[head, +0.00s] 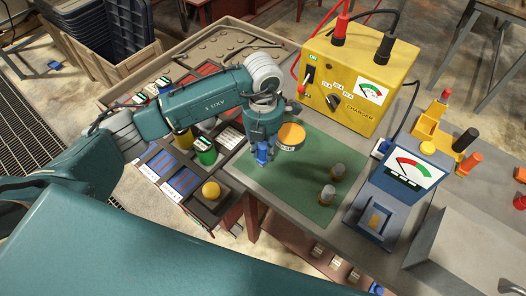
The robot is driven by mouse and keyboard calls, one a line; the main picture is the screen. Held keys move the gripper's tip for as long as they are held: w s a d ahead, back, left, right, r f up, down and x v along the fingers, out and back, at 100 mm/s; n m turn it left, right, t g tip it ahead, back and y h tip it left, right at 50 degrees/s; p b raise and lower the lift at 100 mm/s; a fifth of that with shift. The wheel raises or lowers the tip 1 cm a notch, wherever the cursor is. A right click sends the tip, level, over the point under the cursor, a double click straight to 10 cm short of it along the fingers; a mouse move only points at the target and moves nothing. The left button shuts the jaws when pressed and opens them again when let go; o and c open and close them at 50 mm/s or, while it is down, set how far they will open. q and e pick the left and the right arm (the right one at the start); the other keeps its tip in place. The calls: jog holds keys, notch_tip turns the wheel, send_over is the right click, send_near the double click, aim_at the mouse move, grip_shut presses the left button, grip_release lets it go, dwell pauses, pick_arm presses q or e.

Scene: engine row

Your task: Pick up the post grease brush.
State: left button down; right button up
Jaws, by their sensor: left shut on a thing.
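My left gripper (264,145) reaches in from the left and points down over the green mat (299,197). It is shut on a small blue thing, which I take for the post grease brush (262,156); the fingers hide most of it. I cannot tell whether its lower end touches the mat. A round tub with an orange top and a white label (291,136) is just right of the gripper, very close to it. My right gripper is out of view.
Two small grey posts (328,194) stand on the mat's right half. A yellow charger (360,80) stands behind the mat, and a blue meter (400,185) stands to the right. A dark tray with a yellow knob (211,190) is at the left. The mat's front is clear.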

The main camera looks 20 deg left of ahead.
pick_arm(q)
notch_tip(320, 180, up, 10)
jog(key=b, duration=0.3)
jog(key=shift+w+r, duration=0.15)
jog(key=shift+r, duration=0.05)
notch_tip(320, 180, up, 10)
jog(key=shift+f+b, duration=0.15)
jog(key=shift+b, duration=0.25)
dwell(1.1)
